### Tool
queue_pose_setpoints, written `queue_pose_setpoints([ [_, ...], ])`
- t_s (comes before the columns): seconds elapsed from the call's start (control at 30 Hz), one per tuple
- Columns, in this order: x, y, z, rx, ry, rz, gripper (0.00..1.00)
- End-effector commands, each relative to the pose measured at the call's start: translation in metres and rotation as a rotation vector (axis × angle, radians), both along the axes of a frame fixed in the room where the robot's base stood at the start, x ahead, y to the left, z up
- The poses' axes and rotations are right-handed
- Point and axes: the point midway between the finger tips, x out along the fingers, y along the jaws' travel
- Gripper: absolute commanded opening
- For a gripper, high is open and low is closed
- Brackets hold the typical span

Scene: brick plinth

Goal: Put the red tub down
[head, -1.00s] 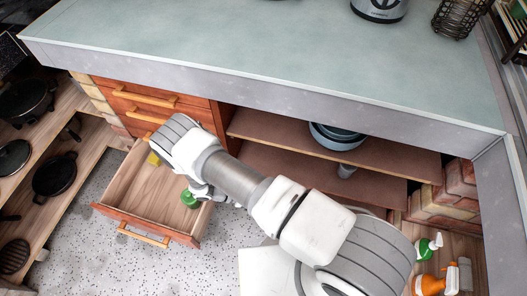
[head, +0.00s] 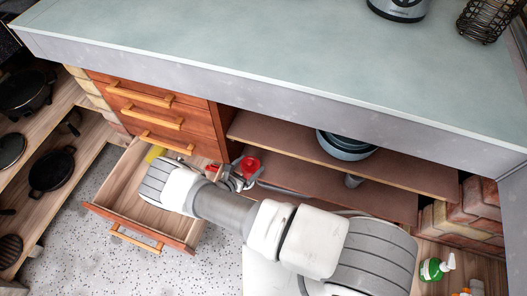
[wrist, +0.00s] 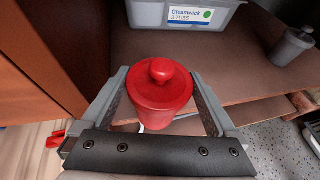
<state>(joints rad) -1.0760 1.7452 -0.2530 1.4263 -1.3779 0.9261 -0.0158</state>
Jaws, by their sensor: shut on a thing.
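The red tub (wrist: 158,92), with a round knob on its lid, is upright between the two fingers of my gripper (wrist: 160,105) in the wrist view. My gripper is shut on it. In the head view the red tub (head: 250,167) shows just right of the drawer stack, at the front of the open shelves. The brown shelf (wrist: 235,70) is beyond the tub in the wrist view. The tub's base is mostly hidden, so I cannot tell whether it touches the shelf.
A grey bin (wrist: 150,14) labelled "Gleamwick 3 TUBS" stands behind the tub. A grey container (wrist: 291,46) is at the right. A brown cabinet side (wrist: 50,55) stands close on the left. The open drawer (head: 125,195) holds something yellow (head: 155,153). Bare shelf lies between bin and grey container.

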Motion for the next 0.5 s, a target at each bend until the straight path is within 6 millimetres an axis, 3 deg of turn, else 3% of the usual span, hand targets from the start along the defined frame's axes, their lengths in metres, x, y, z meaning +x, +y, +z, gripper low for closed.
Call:
queue_pose_setpoints([
  [0.2,0.033,-0.025,-0.001,0.000,0.000,-0.002,0.40],
  [0.5,0.053,-0.041,-0.001,0.000,-0.001,-0.004,0.40],
])
